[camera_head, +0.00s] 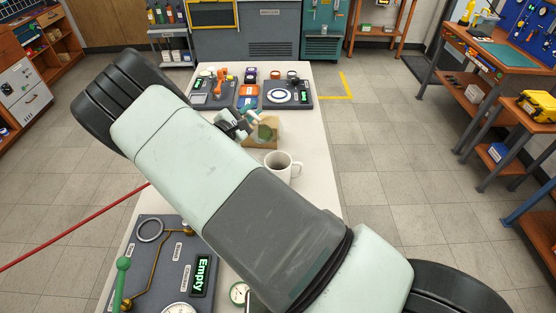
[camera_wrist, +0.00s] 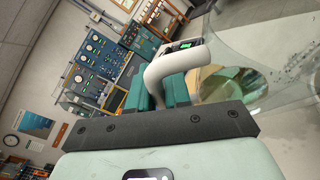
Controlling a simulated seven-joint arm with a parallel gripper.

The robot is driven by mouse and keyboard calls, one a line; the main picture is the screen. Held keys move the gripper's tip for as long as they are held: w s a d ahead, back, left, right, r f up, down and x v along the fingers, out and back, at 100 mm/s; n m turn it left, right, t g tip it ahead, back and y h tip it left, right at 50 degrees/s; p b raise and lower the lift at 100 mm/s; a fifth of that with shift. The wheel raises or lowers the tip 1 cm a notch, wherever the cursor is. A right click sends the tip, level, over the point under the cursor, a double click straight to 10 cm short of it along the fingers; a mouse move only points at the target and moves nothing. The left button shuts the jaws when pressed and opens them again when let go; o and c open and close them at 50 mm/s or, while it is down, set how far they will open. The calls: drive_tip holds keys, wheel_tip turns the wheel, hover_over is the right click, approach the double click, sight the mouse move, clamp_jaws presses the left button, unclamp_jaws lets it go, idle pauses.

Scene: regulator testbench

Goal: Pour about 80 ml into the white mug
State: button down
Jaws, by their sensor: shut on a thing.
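A white mug (camera_head: 278,169) stands upright on the pale bench, just beside my arm in the head view, with its handle to the right. A clear jug (camera_head: 267,131) is beyond the mug, by my gripper (camera_head: 246,121). In the wrist view the clear jug (camera_wrist: 285,48) fills the right side, and its pale handle (camera_wrist: 178,66) passes between the teal fingers of my gripper (camera_wrist: 166,92). The gripper is shut on this handle. A greenish patch shows through the jug; I cannot tell how much liquid is in it. The mug's contents are not clear.
A brown wooden block (camera_head: 262,144) is below the jug. Dark panels with dials and parts (camera_head: 289,95) sit at the bench's far end. A dark gauge panel (camera_head: 174,262) reading "Empty" is at the near left. Bare bench (camera_head: 312,140) lies right of the mug.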

drive_tip(key=shift+w, duration=0.1)
idle(0.7)
drive_tip(key=shift+w+a+n+g, duration=0.2)
drive_tip(key=shift+w+n+g, duration=0.1)
drive_tip(key=shift+n, duration=0.3)
drive_tip(key=shift+w+a+f+n+g, duration=0.15)
drive_tip(key=shift+w+a+n+g, duration=0.25)
drive_tip(key=shift+w+n+g, duration=0.4)
drive_tip(key=shift+w+a+f+n+g, duration=0.2)
drive_tip(key=shift+w+a+n+g, duration=0.35)
drive_tip(key=shift+n, duration=0.4)
drive_tip(key=shift+w+a+f+n+g, duration=0.15)
drive_tip(key=shift+w+a+n+g, duration=0.15)
drive_tip(key=shift+w+n+g, duration=0.5)
drive_tip(key=shift+a, duration=0.15)
